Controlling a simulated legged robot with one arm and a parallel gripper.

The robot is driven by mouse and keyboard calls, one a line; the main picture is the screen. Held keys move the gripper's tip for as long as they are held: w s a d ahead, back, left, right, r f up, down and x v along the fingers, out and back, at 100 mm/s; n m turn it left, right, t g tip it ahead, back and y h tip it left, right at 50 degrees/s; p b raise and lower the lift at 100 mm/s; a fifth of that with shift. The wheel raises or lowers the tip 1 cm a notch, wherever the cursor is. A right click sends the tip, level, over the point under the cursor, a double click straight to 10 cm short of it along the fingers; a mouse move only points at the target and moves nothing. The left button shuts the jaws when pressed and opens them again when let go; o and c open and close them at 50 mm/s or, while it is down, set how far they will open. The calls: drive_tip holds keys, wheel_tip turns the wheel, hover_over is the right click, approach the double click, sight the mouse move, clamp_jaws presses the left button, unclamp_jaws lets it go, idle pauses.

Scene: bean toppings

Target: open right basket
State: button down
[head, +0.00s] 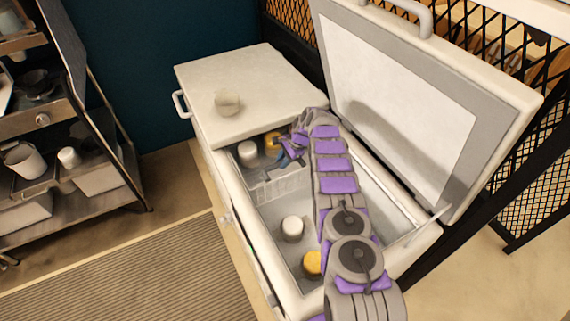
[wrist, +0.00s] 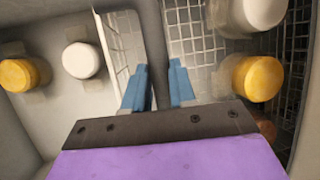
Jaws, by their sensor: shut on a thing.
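A white chest freezer (head: 238,228) stands with its right lid (head: 400,95) raised and its left lid (head: 245,85) down. Inside the open part is a pale wire basket (head: 280,190); its mesh also shows in the wrist view (wrist: 190,32). My gripper (head: 288,156) reaches down into the freezer at the basket's far side. In the wrist view the blue fingers (wrist: 158,88) stand on either side of the thin basket wall and are shut on it. The exact contact is partly hidden. I cannot tell from the pictures which basket is the right one.
A white-capped jar (head: 292,228) and a yellow-capped jar (head: 312,262) stand at the near end inside. Another white jar (head: 247,151) and yellow jar (head: 272,142) are at the far end. A shelf rack (head: 120,180) stands left.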

drive_tip(key=shift+s+a, duration=0.15)
drive_tip(key=shift+a, duration=0.2)
drive_tip(key=c, duration=0.9)
unclamp_jaws()
drive_tip(key=shift+a, duration=0.25)
drive_tip(key=shift+d+r, duration=0.25)
drive_tip(key=shift+d, duration=0.45)
drive_tip(key=p+v, duration=0.1)
drive_tip(key=v, duration=0.4)
drive_tip(key=p+v, duration=0.1)
drive_tip(key=v, duration=1)
drive_tip(key=shift+w+a+r+p, duration=0.2)
drive_tip(key=shift+a+r+p, duration=0.1)
drive_tip(key=shift+a+p, duration=0.1)
